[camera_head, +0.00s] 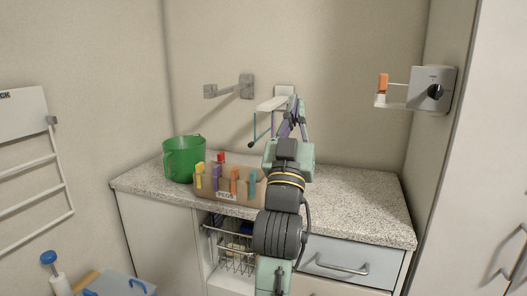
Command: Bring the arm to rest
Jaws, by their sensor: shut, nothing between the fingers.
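My arm rises from the bottom of the view, over the front edge of the speckled counter (345,200). It has thick dark joints and pale green links. My gripper (294,112) is at its far end, pointing away toward the back wall, just in front of a white wall rack. It is shut and holds nothing. Its tips overlap the rack in the picture, and I cannot tell whether they touch it.
A green bucket (184,160) and a brown box of colored pegs (226,192) stand on the counter left of my arm. The white rack (273,103) has thin rods hanging from it. A grey bracket (232,88) and a knobbed box (432,88) are on the walls. The right counter is clear.

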